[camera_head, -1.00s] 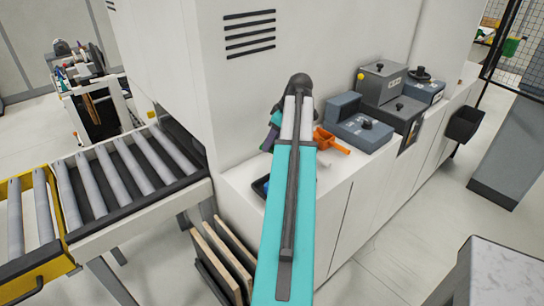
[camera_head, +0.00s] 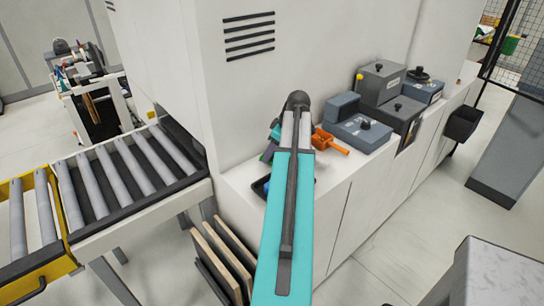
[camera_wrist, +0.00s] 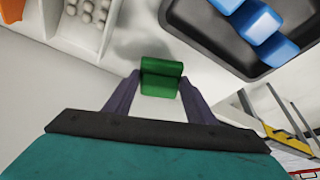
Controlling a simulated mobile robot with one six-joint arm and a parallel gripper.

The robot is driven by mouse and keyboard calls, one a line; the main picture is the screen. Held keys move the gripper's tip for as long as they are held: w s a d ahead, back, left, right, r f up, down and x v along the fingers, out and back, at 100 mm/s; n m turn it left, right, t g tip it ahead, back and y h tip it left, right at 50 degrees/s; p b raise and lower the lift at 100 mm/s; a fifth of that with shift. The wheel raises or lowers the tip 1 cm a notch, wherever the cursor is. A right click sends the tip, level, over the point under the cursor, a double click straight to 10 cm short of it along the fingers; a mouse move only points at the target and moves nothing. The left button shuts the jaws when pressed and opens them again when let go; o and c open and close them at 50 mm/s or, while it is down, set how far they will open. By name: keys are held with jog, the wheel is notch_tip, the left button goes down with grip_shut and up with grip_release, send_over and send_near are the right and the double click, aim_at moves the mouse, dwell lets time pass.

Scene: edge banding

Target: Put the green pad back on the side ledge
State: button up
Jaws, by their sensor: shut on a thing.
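The green pad (camera_wrist: 161,78) is a small block between the fingertips of my gripper (camera_wrist: 160,92) in the wrist view. My gripper's purple fingers are shut on it. The white side ledge (camera_wrist: 95,85) lies under and around the pad, with a shadow close beside it. I cannot tell whether the pad touches the ledge. In the head view the side ledge (camera_head: 330,180) runs along the white machine. My arm hides most of my gripper there, and I cannot make out the pad.
A dark tray (camera_wrist: 190,38) with blue blocks is close on the right in the wrist view. In the head view an orange scoop (camera_head: 328,141) and grey-blue boxes (camera_head: 362,132) stand further along the ledge.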

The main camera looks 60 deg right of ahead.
jog(key=shift+f+p, duration=0.35)
jog(key=shift+f, duration=0.9)
jog(key=shift+f, duration=0.15)
jog(key=o, duration=1.1)
jog(key=shift+s+r, duration=0.1)
jog(key=shift+r, duration=0.15)
jog(key=b+v, duration=0.3)
jog(key=v, duration=0.8)
jog(key=shift+r, duration=0.4)
jog(key=shift+s, duration=0.1)
